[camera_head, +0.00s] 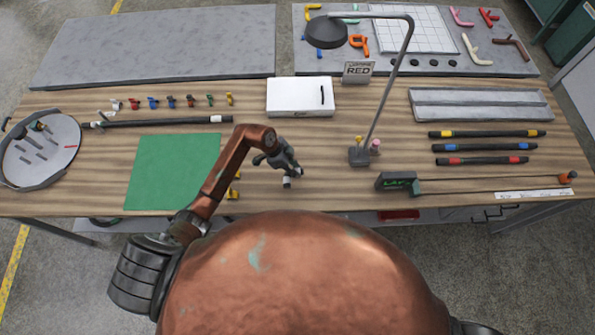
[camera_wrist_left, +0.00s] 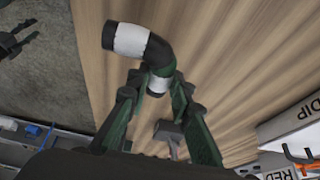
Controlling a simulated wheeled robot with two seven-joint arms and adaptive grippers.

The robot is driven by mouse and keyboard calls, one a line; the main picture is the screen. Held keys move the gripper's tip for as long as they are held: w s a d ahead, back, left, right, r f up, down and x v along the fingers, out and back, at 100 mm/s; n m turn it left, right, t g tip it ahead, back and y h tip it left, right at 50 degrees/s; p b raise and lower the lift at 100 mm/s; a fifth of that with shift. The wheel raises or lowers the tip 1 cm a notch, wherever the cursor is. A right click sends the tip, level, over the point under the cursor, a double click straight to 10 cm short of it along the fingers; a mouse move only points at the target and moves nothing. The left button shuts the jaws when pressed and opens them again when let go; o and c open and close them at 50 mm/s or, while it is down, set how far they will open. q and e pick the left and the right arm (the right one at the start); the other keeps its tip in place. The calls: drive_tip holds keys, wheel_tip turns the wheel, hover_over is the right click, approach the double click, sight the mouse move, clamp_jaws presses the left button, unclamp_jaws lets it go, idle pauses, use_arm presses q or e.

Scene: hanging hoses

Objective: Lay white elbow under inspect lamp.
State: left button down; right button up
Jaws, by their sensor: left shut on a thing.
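The white elbow, a bent black hose piece with white bands at its ends, is in my left gripper. In the left wrist view the elbow (camera_wrist_left: 130,40) stands out beyond the fingers, one end between them. In the head view my left gripper (camera_head: 285,170) is shut on it above the front table, and a white end of the elbow (camera_head: 287,183) shows below the fingers. The inspect lamp has a round dark head (camera_head: 326,32) on a bent grey pole, with its base (camera_head: 360,156) right of my gripper.
A green mat (camera_head: 172,172) lies left. Several banded hoses, a grey tray (camera_head: 480,104) and a dark green device (camera_head: 398,182) are right. A white grid sheet (camera_head: 412,33) lies on the back table.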

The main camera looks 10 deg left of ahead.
use_arm(q)
drive_tip(key=shift+w+d+f, duration=0.25)
drive_tip(key=shift+w+f, duration=0.55)
drive_tip(key=shift+f, duration=1.8)
drive_tip(key=c, duration=1.7)
unclamp_jaws()
drive_tip(key=shift+c, duration=0.2)
drive_tip(key=v, duration=1.2)
drive_tip(key=shift+w, duration=0.1)
